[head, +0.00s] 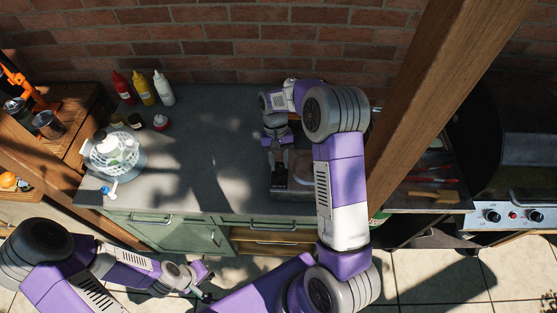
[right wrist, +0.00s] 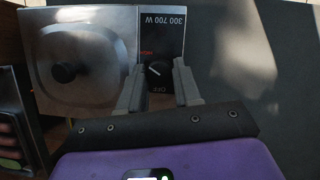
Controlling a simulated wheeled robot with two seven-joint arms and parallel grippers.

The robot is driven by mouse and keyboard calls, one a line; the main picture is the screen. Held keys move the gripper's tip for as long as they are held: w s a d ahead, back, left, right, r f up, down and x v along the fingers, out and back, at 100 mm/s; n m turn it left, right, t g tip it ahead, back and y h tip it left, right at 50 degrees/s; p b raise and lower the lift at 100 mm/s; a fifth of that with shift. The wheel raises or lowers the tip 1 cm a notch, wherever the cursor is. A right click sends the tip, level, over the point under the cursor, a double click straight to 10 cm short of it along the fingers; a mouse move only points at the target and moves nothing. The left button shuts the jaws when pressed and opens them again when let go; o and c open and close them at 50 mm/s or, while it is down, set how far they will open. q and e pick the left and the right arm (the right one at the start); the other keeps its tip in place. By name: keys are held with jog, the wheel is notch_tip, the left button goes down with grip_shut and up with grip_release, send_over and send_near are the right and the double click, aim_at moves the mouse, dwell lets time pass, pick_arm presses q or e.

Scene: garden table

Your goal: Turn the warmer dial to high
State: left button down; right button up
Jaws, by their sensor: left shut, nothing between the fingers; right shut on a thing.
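The warmer is a steel box with a lid and black knob (right wrist: 64,72); it stands on the grey counter, partly hidden by my right arm in the head view (head: 292,193). My right gripper (right wrist: 158,86) is shut on the dial, one finger at each side. My left gripper (head: 207,286) is shut and empty, low in front of the cabinets, away from the warmer.
Sauce bottles (head: 143,88) stand at the back left, with a salad spinner (head: 114,156) in front. A wooden post (head: 425,75) rises right of my right arm. A grill (head: 515,213) is at far right. The counter's middle (head: 205,150) is clear.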

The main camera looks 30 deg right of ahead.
dwell(0.5)
jog(key=o, duration=1)
jog(key=shift+r, duration=0.1)
jog(key=v, duration=0.7)
jog(key=shift+d+r, duration=0.15)
jog(key=shift+r, duration=0.1)
